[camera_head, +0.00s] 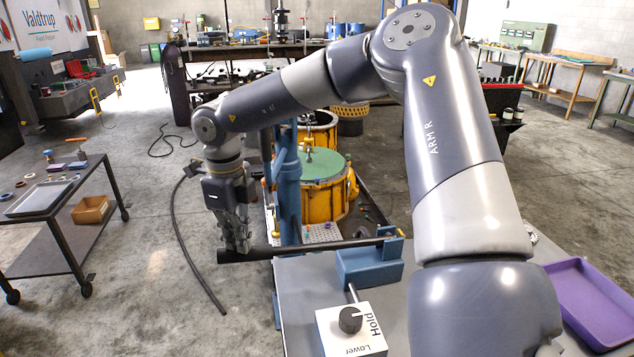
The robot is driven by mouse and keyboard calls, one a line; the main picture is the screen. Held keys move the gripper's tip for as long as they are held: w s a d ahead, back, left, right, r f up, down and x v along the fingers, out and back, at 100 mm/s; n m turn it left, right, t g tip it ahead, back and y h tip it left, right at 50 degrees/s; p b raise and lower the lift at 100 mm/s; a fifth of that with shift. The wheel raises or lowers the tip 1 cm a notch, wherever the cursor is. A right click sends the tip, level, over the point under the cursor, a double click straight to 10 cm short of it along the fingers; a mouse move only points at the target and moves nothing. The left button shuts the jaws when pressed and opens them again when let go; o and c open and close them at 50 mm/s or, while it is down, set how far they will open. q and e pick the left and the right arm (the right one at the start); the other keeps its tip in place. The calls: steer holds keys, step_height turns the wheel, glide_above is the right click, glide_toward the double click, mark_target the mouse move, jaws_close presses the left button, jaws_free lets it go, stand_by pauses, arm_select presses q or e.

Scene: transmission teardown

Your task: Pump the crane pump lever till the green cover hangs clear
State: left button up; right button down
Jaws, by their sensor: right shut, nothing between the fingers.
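The crane's pump lever (300,249) is a long dark bar. It runs left, roughly level, from a blue pump block (368,262). My right gripper (240,247) points down at the lever's left end, shut and empty; its fingertips overlap the bar in the picture, and I cannot tell if they touch it. The green cover (322,166) is a round disc at the top of a yellow housing (325,200), partly behind the blue crane post (289,190). I cannot tell if there is a gap under the cover. My left gripper is not in view.
A white control box (352,335) with a black knob, marked Hold and Lower, stands on the grey bench. A purple tray (597,300) lies at the right. A dark cart (75,240) stands at the left. Open floor and a black hose (185,245) lie between cart and crane.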

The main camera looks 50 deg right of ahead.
steer(key=s+d+r+p, duration=0.2)
steer(key=r+p, duration=0.3)
steer(key=r, duration=0.4)
steer(key=s+d+r+p, duration=0.2)
steer(key=r+p, duration=0.3)
steer(key=r, duration=0.4)
steer(key=shift+d, duration=0.55)
